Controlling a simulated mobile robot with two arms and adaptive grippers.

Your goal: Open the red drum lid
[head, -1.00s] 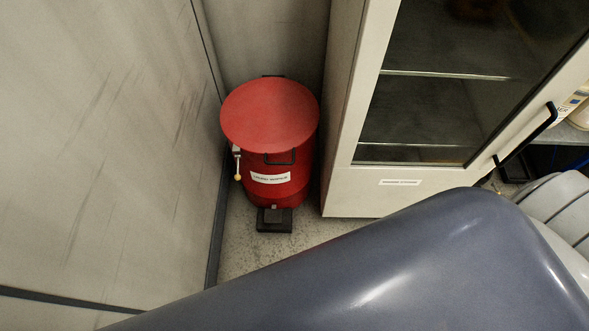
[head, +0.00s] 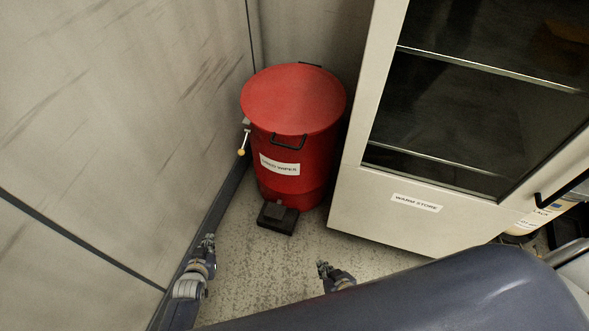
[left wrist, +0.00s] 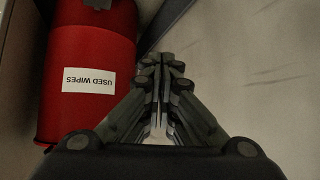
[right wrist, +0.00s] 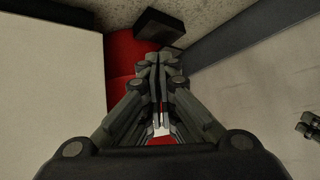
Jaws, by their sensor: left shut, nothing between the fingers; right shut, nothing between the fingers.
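The red drum (head: 300,181) stands upright in the corner, its round red lid (head: 293,97) lying flat and closed on top. A white label reads USED WIPES, a black handle (head: 289,141) is on its front, and a black foot pedal (head: 278,217) is at its base. The drum also shows in the left wrist view (left wrist: 88,115) and, partly hidden, in the right wrist view (right wrist: 121,62). My left gripper (head: 209,240) is shut and empty, in front of the drum to the left. My right gripper (head: 323,267) is shut and empty, in front of the pedal to the right. Neither touches the drum.
A pale wall (head: 120,120) runs close on the left of the drum. A white glass-fronted cabinet (head: 372,210) labelled WARM STORE stands close on the right. Bare speckled floor (head: 260,270) lies in front of the drum.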

